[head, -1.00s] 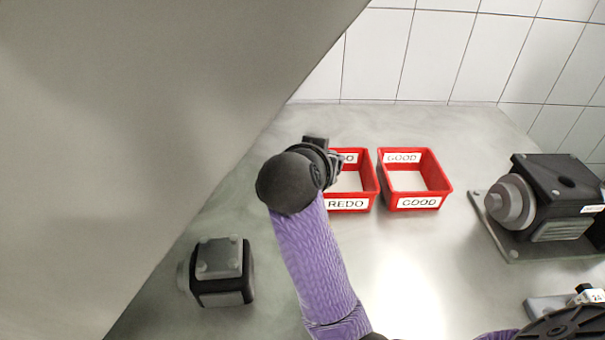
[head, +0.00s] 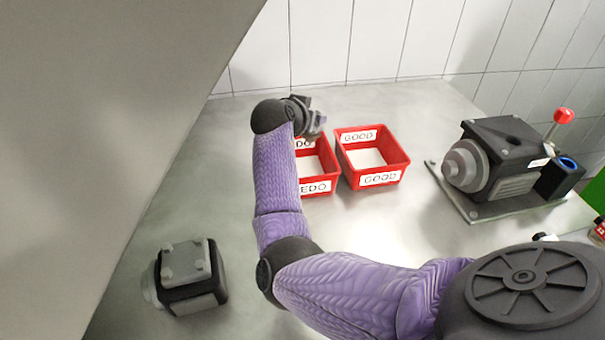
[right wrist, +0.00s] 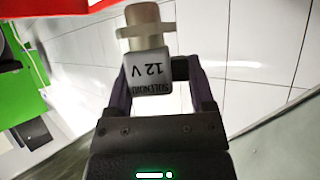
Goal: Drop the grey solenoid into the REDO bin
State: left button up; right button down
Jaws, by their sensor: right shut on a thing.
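The solenoid is small and hard to make out there. The visible part of the REDO bin's floor looks empty. My left gripper is not in view.
The red GOOD bin (head: 380,179) stands just right of the REDO bin and looks empty. A black and grey pump (head: 502,155) on a plate is at the right. A grey and black motor-like unit (head: 190,278) lies at the lower left. The bench between is clear.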

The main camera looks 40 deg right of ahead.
jog(key=shift+f, duration=0.6)
jog(key=shift+r, duration=0.1)
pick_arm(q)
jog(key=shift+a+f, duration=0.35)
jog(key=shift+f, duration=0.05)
pick_arm(e)
jog(key=shift+r, duration=0.1)
grip_release()
pick_arm(q)
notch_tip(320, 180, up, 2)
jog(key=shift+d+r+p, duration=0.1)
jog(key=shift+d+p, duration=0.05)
jog(key=shift+p, duration=0.9)
pick_arm(e)
jog(key=v, duration=1)
